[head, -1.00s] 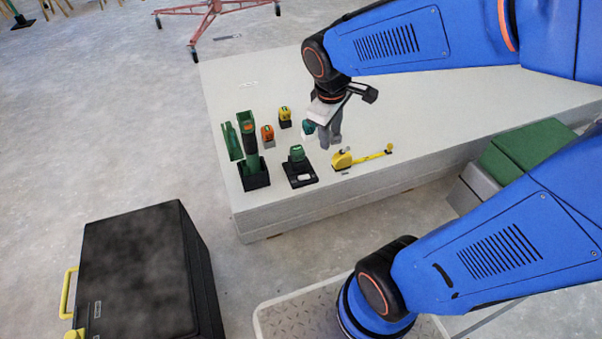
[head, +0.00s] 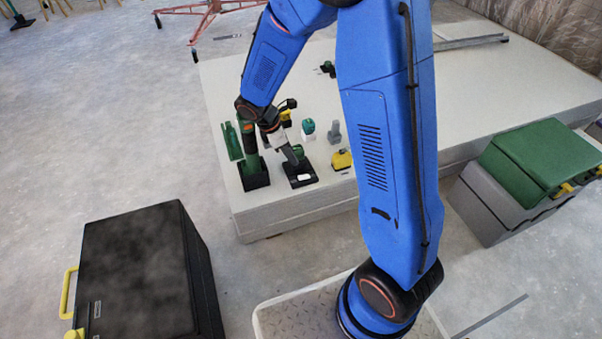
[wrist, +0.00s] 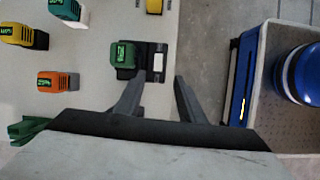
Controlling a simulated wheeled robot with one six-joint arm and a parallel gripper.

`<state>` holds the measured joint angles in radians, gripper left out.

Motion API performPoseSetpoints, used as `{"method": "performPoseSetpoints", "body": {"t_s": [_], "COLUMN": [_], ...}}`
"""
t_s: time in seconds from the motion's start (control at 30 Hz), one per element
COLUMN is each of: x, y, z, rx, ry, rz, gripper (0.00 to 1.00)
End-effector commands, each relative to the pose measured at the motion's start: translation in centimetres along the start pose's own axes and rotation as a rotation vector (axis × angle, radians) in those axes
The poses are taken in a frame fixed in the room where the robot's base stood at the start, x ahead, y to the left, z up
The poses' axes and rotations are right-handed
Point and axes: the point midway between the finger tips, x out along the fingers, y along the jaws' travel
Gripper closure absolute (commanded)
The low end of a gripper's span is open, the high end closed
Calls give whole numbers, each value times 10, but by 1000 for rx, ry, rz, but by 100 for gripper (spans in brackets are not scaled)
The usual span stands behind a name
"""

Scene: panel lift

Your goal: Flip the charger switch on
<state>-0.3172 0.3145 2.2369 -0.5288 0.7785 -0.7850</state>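The black charger (head: 301,182) sits near the front left of the panel stack, with a green battery (wrist: 123,54) in it. The battery has a lit display, too small to read surely. A small white patch (wrist: 161,47), perhaps the switch, shows on the charger's right part in the wrist view. My gripper (wrist: 160,76) is open and empty. Its left fingertip overlaps the charger's edge in the wrist view and its right fingertip is to the right of it. In the head view my gripper (head: 294,155) is over or beside the charger; contact cannot be told.
Yellow (wrist: 24,36), teal (wrist: 68,12) and orange (wrist: 58,81) batteries stand nearby. A green tool (head: 250,137) in a black holder (head: 256,182) is left of the charger. A yellow tape measure (head: 341,159) lies right of it. A black case (head: 140,270) stands on the floor.

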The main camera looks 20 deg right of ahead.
Motion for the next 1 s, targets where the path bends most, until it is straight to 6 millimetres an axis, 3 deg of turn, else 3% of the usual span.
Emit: {"method": "performPoseSetpoints", "body": {"t_s": [0.37, 1.0], "x": [23, 121], "y": [4, 3], "z": [-11, -9], "rx": [-62, -60], "ry": [-15, -15], "rz": [-7, -9], "gripper": [64, 64]}}
